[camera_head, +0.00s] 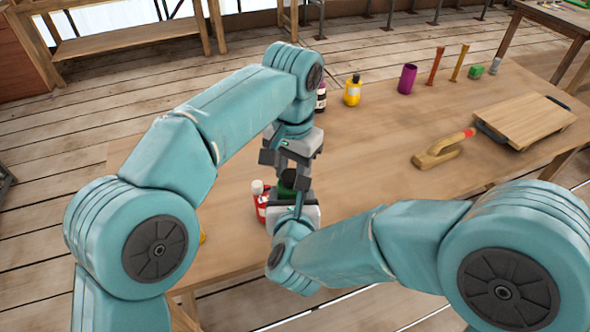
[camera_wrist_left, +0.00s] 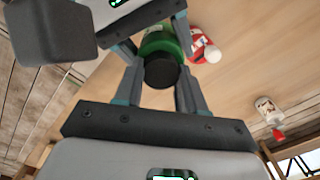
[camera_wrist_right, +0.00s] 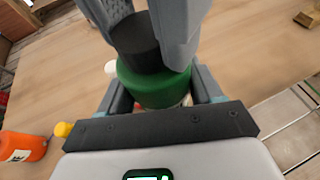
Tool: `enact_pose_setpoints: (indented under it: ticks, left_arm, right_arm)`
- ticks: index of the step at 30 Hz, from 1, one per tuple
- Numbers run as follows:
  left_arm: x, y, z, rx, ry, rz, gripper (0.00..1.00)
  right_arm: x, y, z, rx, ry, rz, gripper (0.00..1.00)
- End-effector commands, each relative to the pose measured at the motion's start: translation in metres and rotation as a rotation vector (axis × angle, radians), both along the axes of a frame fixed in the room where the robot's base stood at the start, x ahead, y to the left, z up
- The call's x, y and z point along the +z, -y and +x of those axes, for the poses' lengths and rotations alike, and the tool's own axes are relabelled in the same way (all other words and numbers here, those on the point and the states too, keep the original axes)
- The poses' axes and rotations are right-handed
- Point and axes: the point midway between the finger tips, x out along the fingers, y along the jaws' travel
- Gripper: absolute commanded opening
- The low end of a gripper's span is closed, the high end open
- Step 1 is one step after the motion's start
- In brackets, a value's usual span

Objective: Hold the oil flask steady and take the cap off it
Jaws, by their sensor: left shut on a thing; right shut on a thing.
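The oil flask is a green round body (camera_wrist_right: 155,88) with a black cap (camera_wrist_right: 136,42) on top. In the left wrist view the green flask (camera_wrist_left: 158,42) shows behind the black cap (camera_wrist_left: 161,74). My left gripper (camera_wrist_left: 161,82) is shut on the cap. My right gripper (camera_wrist_right: 155,98) is shut on the flask's body below it. In the head view the green flask (camera_head: 286,185) is mostly hidden between the two grippers, the left one coming from above. The cap appears to sit against the flask; whether it is loosened I cannot tell.
A red bottle with a white cap (camera_head: 260,203) stands close beside the grippers. A yellow bottle (camera_head: 352,92), a purple cup (camera_head: 407,79) and a dark bottle (camera_head: 321,98) stand farther back. A wooden tool (camera_head: 440,156) and a board (camera_head: 525,120) lie to the right. The table's middle is clear.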

Motion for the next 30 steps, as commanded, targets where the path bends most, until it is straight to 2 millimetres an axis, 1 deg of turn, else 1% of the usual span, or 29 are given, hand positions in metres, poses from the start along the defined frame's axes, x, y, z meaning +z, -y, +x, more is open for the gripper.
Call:
enact_pose_setpoints:
  ticks: [1,3,12,15,18,30]
  left_arm:
    - [0.0013,0.0009,0.0029,0.126,0.015,-0.008,0.03]
    - [0.0014,0.0002,0.0025,0.314,0.016,-0.008,0.03]
    - [0.0016,-0.0005,-0.0007,1.114,0.013,-0.008,0.03]
    - [0.0017,0.0000,-0.0019,1.339,0.011,-0.008,0.03]
    - [0.0017,0.0007,-0.0029,1.497,0.009,-0.007,0.03]
    - [0.0016,0.0003,-0.0025,1.486,0.010,-0.007,0.03]
  right_arm:
    - [-0.0011,-0.0034,-0.0025,0.014,-0.003,-0.006,0.00]
    - [-0.0010,-0.0033,-0.0024,0.013,-0.003,-0.006,0.00]
    - [-0.0008,-0.0025,-0.0018,0.010,-0.003,-0.004,0.00]
    - [-0.0006,-0.0025,-0.0016,0.009,-0.002,-0.004,0.00]
    - [-0.0004,-0.0025,-0.0013,0.009,-0.002,-0.003,0.00]
    - [0.0002,-0.0023,-0.0006,0.007,0.000,-0.002,0.00]
